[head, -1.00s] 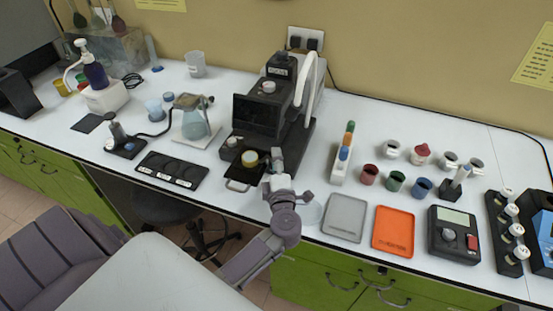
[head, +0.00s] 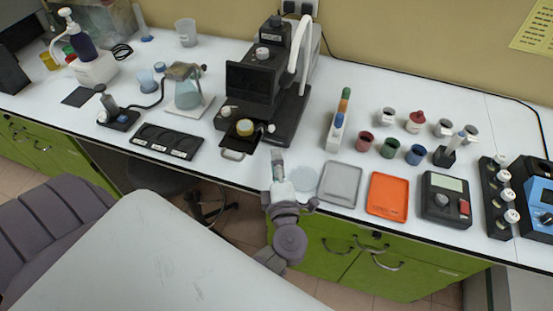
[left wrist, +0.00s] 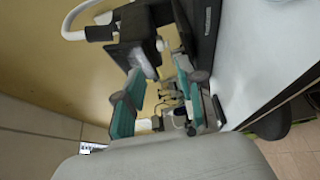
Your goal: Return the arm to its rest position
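My left gripper (head: 278,157) is in front of the bench's front edge, with its fingers pointing toward the black instrument (head: 262,85). In the left wrist view its two teal fingers (left wrist: 155,98) stand apart with nothing held between them. My right gripper is in neither view.
A round clear dish (head: 304,179), a grey tray (head: 340,184) and an orange tray (head: 388,196) lie to the gripper's right. A black plate with round recesses (head: 168,140) and a flask (head: 187,92) are to the left. Green drawers (head: 345,250) are below the bench.

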